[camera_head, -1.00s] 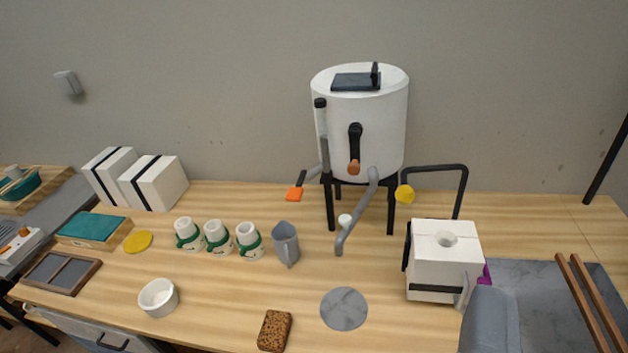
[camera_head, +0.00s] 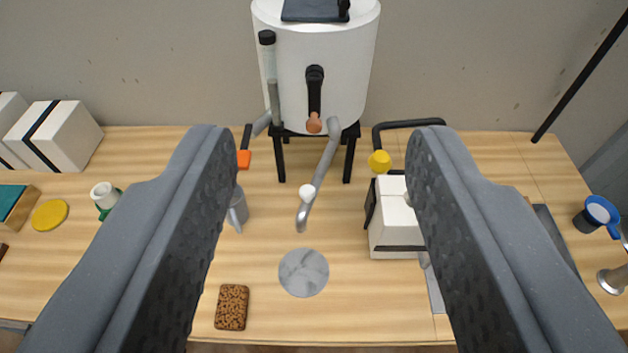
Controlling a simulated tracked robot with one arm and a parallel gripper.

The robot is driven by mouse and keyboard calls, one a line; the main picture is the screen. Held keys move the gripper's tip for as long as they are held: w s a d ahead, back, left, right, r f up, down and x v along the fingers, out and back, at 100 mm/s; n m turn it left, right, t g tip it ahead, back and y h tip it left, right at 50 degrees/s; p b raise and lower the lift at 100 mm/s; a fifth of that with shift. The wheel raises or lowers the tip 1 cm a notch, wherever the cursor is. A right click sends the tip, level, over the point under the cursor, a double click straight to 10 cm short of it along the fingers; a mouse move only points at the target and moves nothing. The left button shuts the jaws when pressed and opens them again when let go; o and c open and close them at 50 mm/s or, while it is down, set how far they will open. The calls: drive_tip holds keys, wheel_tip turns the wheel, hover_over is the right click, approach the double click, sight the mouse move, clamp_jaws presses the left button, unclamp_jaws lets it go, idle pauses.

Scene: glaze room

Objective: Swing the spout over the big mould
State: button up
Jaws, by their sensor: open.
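The spout (camera_head: 318,178) is a grey bent pipe with a small white knob (camera_head: 307,193). It hangs from the front of the white tank (camera_head: 315,75) and its end points down above the bench, just behind a round grey disc. The big mould (camera_head: 397,236) is a white block with a black strap, standing on the bench to the right of the spout's end. Its right side and part of its top are hidden by a finger. My gripper (camera_head: 316,180) is open and empty, its two large grey fingers on either side of the spout in the picture and apart from it.
A black bent arm with a yellow tip (camera_head: 380,163) stands behind the mould. An orange-tipped arm (camera_head: 244,159) is left of the spout. A grey jug (camera_head: 238,210), partly hidden, stands left. A brown sponge (camera_head: 232,307) and the grey disc (camera_head: 303,272) lie in front.

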drive_tip(key=w+a+n+g+p, duration=0.2)
drive_tip(key=w+p, duration=0.3)
drive_tip(key=w, duration=0.3)
drive_tip(key=n+g+p, duration=0.7)
drive_tip(key=g+p, duration=0.6)
drive_tip(key=p, duration=0.4)
hover_over(307, 190)
drive_tip(key=shift+f, duration=10.85)
drive_tip(key=shift+f+p, duration=1.05)
drive_tip(key=shift+f, duration=4.2)
drive_tip(key=shift+c, duration=0.4)
clamp_jaws()
